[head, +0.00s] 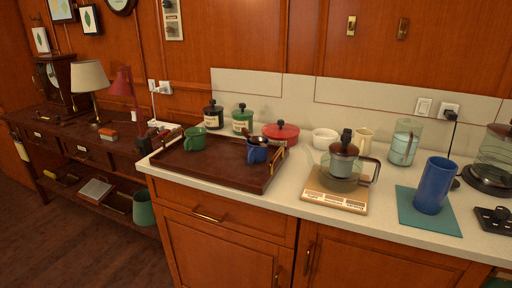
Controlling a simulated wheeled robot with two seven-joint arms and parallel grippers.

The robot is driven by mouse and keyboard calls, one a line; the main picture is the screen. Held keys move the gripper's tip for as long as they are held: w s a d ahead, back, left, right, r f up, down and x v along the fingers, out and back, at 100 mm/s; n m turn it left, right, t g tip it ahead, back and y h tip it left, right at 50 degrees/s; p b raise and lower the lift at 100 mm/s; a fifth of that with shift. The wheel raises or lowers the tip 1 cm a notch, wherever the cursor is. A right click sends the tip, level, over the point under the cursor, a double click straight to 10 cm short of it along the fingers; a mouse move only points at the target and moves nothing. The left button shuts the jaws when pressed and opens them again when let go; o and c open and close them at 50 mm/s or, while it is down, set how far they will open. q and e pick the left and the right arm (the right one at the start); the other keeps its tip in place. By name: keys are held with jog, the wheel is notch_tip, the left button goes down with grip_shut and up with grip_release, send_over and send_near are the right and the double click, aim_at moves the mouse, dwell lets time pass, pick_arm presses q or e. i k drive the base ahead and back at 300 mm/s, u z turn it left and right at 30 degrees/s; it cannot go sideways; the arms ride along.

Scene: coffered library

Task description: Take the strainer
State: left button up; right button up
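No strainer shows clearly as a separate thing. A glass jug (341,181) with a dark side handle stands on a flat wooden-edged board or scale (322,199) on the counter, right of the middle in the head view. A brownish-grey cup-like part with a dark knob (344,157) sits in the top of the jug; I cannot tell whether it is the strainer. A blue mug (257,153) on the tray has something dark at its top, too small to make out. Neither of my grippers is in view.
A dark wooden tray (208,168) holds the blue mug and a green mug (195,140). A tall blue cylinder (433,187) stands on a teal mat (412,211) to the right. Jars, a red lidded pot (281,134) and white cups line the back. Counter front is partly clear.

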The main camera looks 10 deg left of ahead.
aim_at(258, 141)
jog(key=u, duration=1.8)
jog(key=i, duration=1)
jog(key=z, duration=2.15)
